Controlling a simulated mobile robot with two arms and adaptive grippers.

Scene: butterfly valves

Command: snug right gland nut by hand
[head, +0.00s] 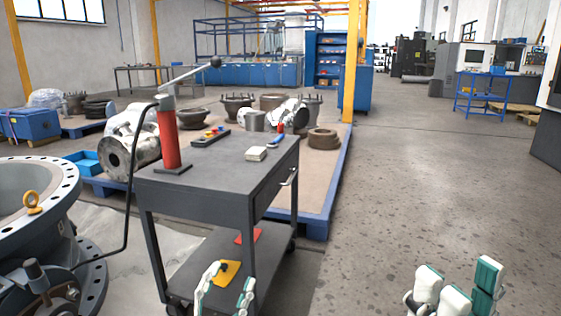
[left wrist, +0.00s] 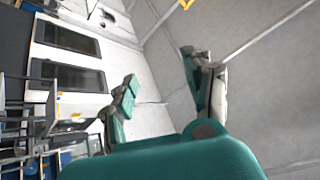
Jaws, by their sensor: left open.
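A large grey butterfly valve (head: 92,272) with a drilled flange is cut off at the lower left of the head view. A dark stem or shaft housing (head: 38,276) stands on its near side, with small bolts beside it. I cannot single out the right gland nut. My left gripper (head: 226,290) is at the bottom of the head view, right of the valve and apart from it. Its white and green fingers are spread and empty, also in the left wrist view (left wrist: 165,85). My right gripper (head: 457,288) is over bare floor at the lower right, its fingers upright; nothing shows in it.
A grey tool cart (head: 225,165) stands between the valve and the open floor. It carries a red hand pump (head: 168,140) with a black hose (head: 128,200) running toward the valve. A yellow eyebolt (head: 32,203) sits on the valve. The floor (head: 410,190) at right is clear.

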